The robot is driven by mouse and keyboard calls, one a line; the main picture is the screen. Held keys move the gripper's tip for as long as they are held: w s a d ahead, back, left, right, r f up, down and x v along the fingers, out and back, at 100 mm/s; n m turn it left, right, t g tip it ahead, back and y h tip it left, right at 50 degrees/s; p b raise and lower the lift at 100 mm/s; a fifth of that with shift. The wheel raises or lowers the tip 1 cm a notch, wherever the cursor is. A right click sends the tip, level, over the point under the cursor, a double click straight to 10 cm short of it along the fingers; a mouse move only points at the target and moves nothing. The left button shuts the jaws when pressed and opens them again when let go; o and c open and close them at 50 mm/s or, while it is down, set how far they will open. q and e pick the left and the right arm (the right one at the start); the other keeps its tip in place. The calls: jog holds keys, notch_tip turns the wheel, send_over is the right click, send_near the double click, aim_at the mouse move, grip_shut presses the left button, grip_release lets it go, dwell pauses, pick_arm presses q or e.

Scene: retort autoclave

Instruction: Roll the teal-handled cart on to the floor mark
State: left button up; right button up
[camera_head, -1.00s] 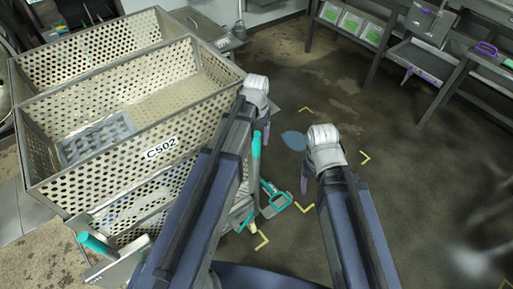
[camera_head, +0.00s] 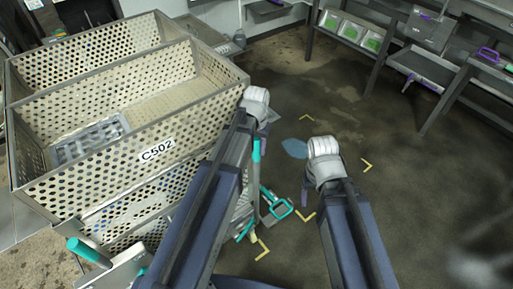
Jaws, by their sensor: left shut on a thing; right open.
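The cart (camera_head: 122,260), partly hidden behind my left arm, has a teal grip (camera_head: 90,252) at lower left and an upright teal bar (camera_head: 256,150) by its right side. It carries perforated metal baskets, the front one labelled C502 (camera_head: 205,140). My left gripper (camera_head: 261,132) is shut at the upright teal bar; its fingers are mostly hidden. My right gripper (camera_head: 307,193) is open and empty, above the floor right of the cart. The floor mark shows as yellow corner brackets (camera_head: 367,165) on dark floor, right of the cart.
A bluish patch (camera_head: 294,148) lies on the floor among the brackets. A teal-framed part (camera_head: 275,206) sits low at the cart's right side. Racks with trays (camera_head: 420,65) stand at upper right. Floor at right is clear.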

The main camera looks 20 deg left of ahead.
pick_arm(q)
grip_shut()
jog(key=shift+d, duration=0.1)
dwell(0.8)
